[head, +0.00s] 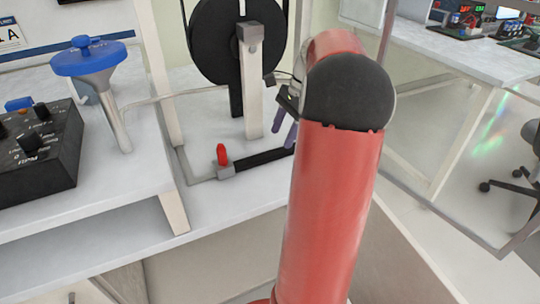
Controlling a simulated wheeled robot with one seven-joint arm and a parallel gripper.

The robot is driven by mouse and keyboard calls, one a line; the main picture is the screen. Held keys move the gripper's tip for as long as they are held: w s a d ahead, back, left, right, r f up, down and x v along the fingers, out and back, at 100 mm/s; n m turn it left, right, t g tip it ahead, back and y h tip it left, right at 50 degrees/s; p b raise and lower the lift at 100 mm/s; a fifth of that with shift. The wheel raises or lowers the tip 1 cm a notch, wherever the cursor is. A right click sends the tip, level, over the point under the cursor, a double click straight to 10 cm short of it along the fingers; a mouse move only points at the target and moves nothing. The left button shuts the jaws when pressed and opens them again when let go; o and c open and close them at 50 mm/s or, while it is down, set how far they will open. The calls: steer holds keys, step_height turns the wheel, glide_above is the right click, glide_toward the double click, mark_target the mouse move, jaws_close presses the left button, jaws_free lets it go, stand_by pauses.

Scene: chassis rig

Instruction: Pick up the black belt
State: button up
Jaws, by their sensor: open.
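My gripper (284,133) shows in the head view just left of my red arm, which hides much of it. Its two purple fingers point down and stand a little apart, with nothing seen between them. A black strip (263,158), which looks like the black belt, lies low along the front of the rig on the white table. Its right end is at the edge of my arm, so I cannot tell whether it continues behind it. The fingertips are above and near that right end; I cannot tell the exact gap.
A large black wheel (222,38) on a grey post (252,90) stands behind the strip. A red knob (221,155) on a grey block is at its left end. A blue-topped funnel (92,58) and black control box (40,155) are left. Bare table (235,200) lies in front.

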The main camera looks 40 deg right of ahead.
mark_target(272, 153)
steer(key=x, duration=0.5)
steer(key=shift+w+a+f+b, duration=0.2)
steer(key=shift+a+f+b, duration=0.05)
steer(key=shift+b, duration=0.05)
steer(key=c, duration=1.1)
steer(key=shift+r, duration=0.15)
